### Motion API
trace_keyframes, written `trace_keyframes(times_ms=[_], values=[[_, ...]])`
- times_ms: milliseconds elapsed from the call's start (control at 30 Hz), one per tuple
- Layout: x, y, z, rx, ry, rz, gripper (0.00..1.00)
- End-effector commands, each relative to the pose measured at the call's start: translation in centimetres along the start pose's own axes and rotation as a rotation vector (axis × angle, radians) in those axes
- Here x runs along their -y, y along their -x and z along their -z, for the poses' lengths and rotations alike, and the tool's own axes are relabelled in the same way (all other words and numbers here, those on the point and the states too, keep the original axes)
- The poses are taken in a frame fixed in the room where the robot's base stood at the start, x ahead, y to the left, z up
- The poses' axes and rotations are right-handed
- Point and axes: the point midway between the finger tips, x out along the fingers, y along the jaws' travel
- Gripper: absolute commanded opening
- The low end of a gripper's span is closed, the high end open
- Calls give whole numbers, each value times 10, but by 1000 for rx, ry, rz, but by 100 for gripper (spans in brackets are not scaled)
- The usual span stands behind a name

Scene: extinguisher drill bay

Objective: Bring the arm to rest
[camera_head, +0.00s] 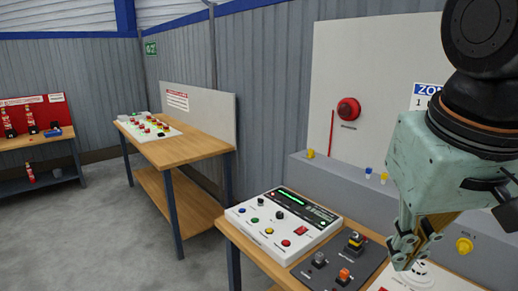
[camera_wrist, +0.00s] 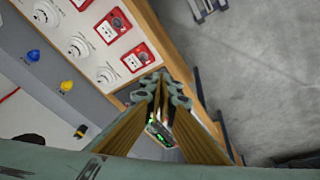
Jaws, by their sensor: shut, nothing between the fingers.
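My gripper (camera_head: 404,258) hangs at the right of the head view, pale green with brass-coloured fingers. It points down above the near bench, over a white panel with round white devices (camera_head: 420,277). Its fingers are shut with nothing held. In the wrist view the fingertips (camera_wrist: 163,88) come together near the middle of the picture, with the bench edge behind them. Part of my arm covers the right side of the head view.
A white control box (camera_head: 283,228) and a dark switch panel (camera_head: 338,268) lie on the near bench. A grey wall ledge (camera_head: 335,172) carries small knobs. A wooden table (camera_head: 185,150) stands further back. Open grey floor (camera_head: 95,235) lies left.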

Motion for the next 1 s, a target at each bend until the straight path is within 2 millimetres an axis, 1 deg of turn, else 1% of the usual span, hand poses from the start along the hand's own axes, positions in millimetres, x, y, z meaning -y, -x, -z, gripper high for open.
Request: trace_keyframes(times_ms=[100, 300, 400, 500, 700, 1000], values=[[2, 2, -21, -7, -3, 19, 0], [7, 4, -54, -19, -4, 50, 0], [9, 4, -67, -23, -4, 62, 0], [12, 4, -76, -28, -4, 72, 0], [13, 4, -84, -30, -3, 80, 0], [13, 4, -84, -30, -3, 80, 0]])
